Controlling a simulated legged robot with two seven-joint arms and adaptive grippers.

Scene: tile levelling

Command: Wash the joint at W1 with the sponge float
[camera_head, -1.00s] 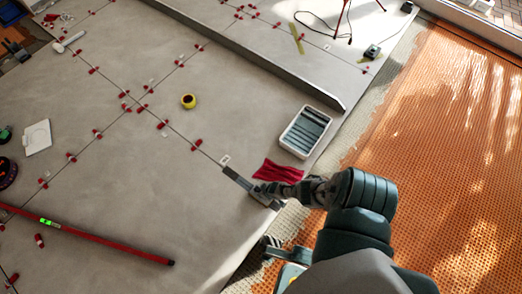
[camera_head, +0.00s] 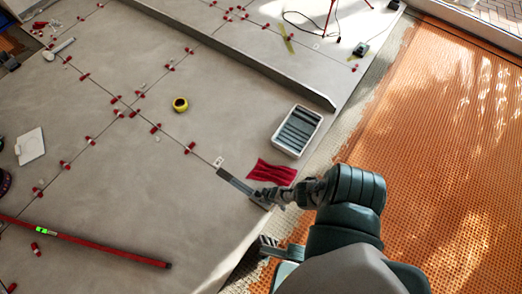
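My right gripper (camera_head: 265,196) reaches in from the lower right, low over the grey tiles. It appears shut on a long, flat grey tool that looks like the sponge float (camera_head: 238,185), though the fingers are too small to see clearly. The tool's far end lies close to a small white marker (camera_head: 218,162) beside a tile joint; its lettering is unreadable, so I cannot tell if it is W1. The joint (camera_head: 203,155) runs up and left from there, with red levelling clips along it. I cannot tell if the tool touches the tile. My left gripper is not in view.
A red cloth (camera_head: 271,172) and a white tray with dark slats (camera_head: 318,118) lie right of the tool. A yellow tape roll (camera_head: 180,104) and a red level (camera_head: 100,249) lie on the tiles. A long metal straightedge (camera_head: 230,53) crosses behind. Orange matting (camera_head: 450,150) covers the right.

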